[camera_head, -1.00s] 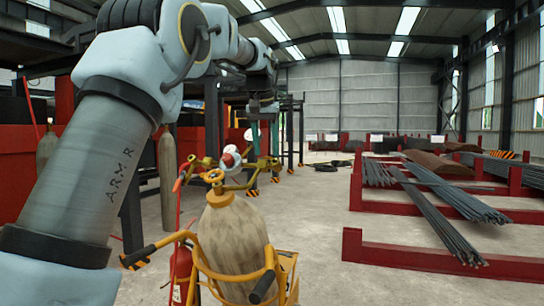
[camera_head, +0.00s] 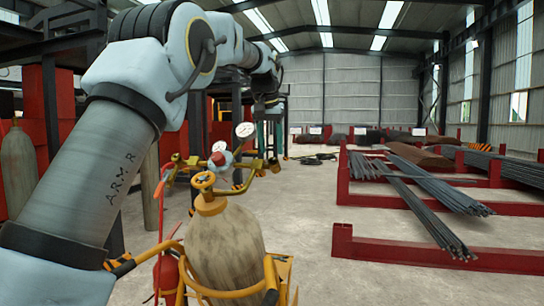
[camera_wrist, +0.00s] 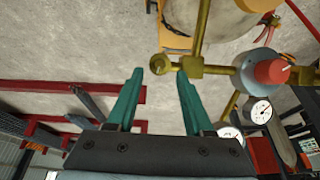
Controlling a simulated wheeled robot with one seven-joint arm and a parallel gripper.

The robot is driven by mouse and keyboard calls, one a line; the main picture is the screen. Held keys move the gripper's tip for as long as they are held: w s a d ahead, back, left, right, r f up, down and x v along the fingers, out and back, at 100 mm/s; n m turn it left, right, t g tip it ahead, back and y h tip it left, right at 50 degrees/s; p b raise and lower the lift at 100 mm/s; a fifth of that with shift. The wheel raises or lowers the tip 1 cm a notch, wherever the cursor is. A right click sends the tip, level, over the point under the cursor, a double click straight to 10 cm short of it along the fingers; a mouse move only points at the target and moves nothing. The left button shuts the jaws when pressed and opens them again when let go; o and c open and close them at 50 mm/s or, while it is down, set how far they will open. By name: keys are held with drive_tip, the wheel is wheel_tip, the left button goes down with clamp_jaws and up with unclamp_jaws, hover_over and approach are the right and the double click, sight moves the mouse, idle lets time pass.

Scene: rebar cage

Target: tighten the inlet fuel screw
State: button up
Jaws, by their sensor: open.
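My gripper (camera_wrist: 160,88) is open and empty, its two teal fingers apart. In the wrist view the brass fitting (camera_wrist: 192,67) with a rounded end lies just beyond the fingertips, nearer the right finger; I cannot tell whether they touch. It joins a brass pipe and the regulator with a red knob (camera_wrist: 272,71). In the head view my gripper (camera_head: 269,138) hangs above and beyond the brass fitting (camera_head: 272,166). The worn gas cylinder (camera_head: 228,245) stands upright with a yellow valve wheel (camera_head: 204,181) on top. Which brass part is the inlet fuel screw is not certain.
Pressure gauges (camera_head: 245,130) sit close beside the fitting. A yellow cart frame (camera_head: 271,280) with handles surrounds the cylinder. A red cylinder (camera_head: 166,277) stands at its left. Red racks with rebar (camera_head: 430,190) stand right; the floor (camera_head: 310,225) between is clear.

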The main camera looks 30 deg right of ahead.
sight(273, 160)
drive_tip(key=shift+x, duration=1.95)
drive_tip(key=shift+c, duration=0.4)
clamp_jaws()
